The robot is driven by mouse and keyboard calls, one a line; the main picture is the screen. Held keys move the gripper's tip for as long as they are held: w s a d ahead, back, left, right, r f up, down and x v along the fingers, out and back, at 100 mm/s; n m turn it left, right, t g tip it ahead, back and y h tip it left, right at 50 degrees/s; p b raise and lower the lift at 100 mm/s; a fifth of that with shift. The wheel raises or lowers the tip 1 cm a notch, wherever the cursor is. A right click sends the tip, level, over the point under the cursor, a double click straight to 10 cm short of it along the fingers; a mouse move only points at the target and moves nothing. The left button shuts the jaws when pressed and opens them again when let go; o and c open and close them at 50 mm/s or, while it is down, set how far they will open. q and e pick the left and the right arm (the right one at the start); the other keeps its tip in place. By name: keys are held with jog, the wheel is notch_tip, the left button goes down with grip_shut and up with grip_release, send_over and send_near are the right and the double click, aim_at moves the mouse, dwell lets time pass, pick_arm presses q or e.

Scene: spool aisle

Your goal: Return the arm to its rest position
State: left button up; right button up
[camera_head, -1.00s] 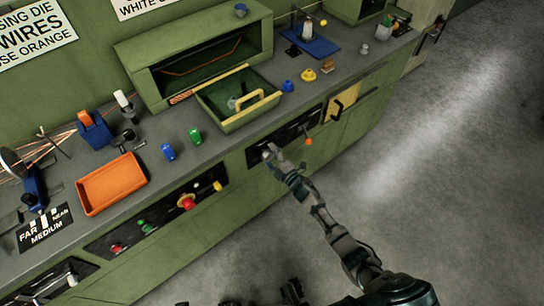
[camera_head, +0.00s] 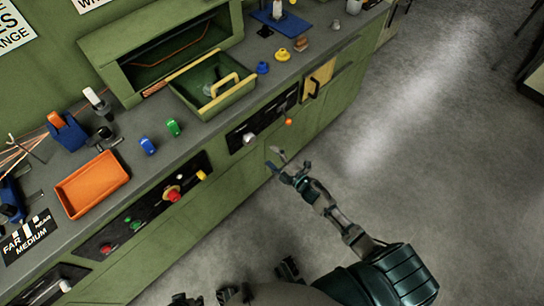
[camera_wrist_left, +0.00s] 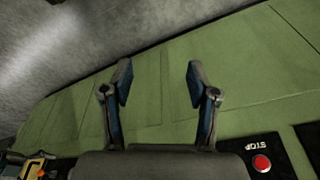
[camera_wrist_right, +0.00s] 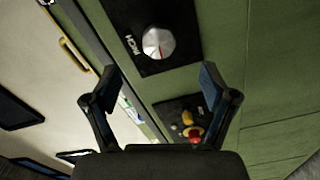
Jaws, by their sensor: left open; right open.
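My right gripper (camera_head: 277,160) is open and empty in the head view. It hangs in front of the green bench front, below and right of the silver knob (camera_head: 249,138), apart from it. In the right wrist view the open fingers (camera_wrist_right: 160,78) frame the panel, with the silver knob (camera_wrist_right: 158,42) beyond them. My left gripper (camera_wrist_left: 157,80) is open and empty in the left wrist view, facing the plain green bench front. A red stop button (camera_wrist_left: 262,163) shows at lower right there. In the head view I cannot make out the left gripper for certain.
A red button (camera_head: 172,194) juts from the front. The grey floor (camera_head: 400,150) at right is clear.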

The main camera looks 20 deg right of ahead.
jog(key=shift+f, duration=0.1)
jog(key=s+d+f+m+g+h+p, duration=0.2)
jog(key=s+f+m+g+h+p, duration=0.55)
jog(key=s+f, duration=0.95)
pick_arm(q)
jog(key=s+f, duration=0.3)
jog(key=f, duration=1.7)
jog(key=shift+s+g, duration=0.15)
jog(key=shift+g, duration=0.15)
pick_arm(e)
jog(key=s+a+f+m+g, duration=0.2)
jog(key=s+f+m+g, duration=0.2)
jog(key=s, duration=0.6)
jog(key=s+a+f+m+g+y, duration=0.1)
jog(key=s+f+m+g, duration=0.3)
jog(key=s, duration=0.7)
jog(key=shift+a+f+m, duration=0.35)
jog(key=shift+a, duration=0.3)
pick_arm(q)
jog(key=shift+a+f, duration=0.1)
pick_arm(e)
jog(key=shift+w+y, duration=0.1)
jog(key=shift+y, duration=0.15)
